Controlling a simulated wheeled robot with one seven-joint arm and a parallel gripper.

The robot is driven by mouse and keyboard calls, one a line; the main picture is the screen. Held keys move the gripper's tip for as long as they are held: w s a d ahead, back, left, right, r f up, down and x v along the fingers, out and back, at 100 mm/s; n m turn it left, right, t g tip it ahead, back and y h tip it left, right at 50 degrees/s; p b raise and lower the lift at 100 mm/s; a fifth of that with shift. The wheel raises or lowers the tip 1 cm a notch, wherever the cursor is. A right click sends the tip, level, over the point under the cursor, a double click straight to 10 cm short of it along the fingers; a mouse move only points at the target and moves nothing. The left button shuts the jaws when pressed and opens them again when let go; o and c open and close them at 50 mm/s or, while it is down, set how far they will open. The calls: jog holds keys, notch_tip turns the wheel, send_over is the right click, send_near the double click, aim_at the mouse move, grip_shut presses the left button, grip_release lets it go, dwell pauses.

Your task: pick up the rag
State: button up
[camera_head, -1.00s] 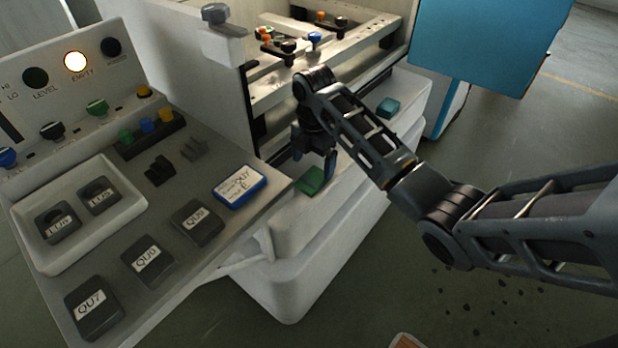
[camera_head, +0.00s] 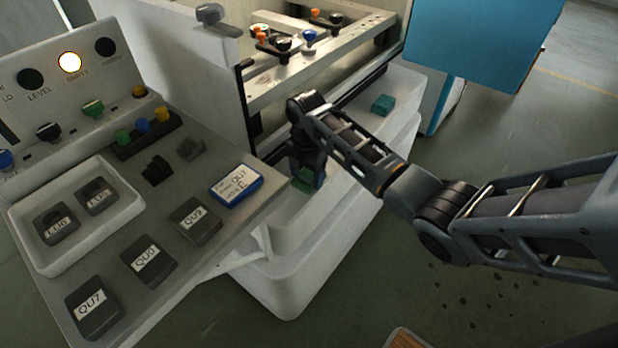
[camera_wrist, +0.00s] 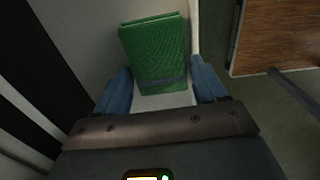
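The rag (camera_wrist: 155,42) is a green folded cloth with a dark band near its near edge. It lies flat on a white ledge. In the head view the green rag (camera_head: 303,184) is small and mostly hidden behind my gripper (camera_head: 307,166). In the wrist view my gripper (camera_wrist: 161,72) is open. Its two blue fingers stand apart on the left and right of the rag's near part. I cannot tell whether either finger touches the cloth.
A teal block-like item (camera_head: 383,104) lies further back on the white ledge (camera_head: 345,188). A control desk (camera_head: 165,225) with labelled dark blocks and a white tray (camera_head: 118,232) stands on the left. A blue panel (camera_head: 485,40) stands at the back right.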

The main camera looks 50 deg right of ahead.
aim_at(307, 177)
jog(key=c, duration=0.8)
jog(key=shift+o, duration=0.2)
jog(key=shift+r, duration=0.1)
jog(key=shift+r, duration=0.6)
notch_tip(307, 177, up, 3)
jog(key=s+d+r, duration=0.6)
jog(key=s+d, duration=0.2)
jog(key=shift+d+r+b, duration=0.2)
jog(key=shift+r+b, duration=0.1)
jog(key=shift+b, duration=0.05)
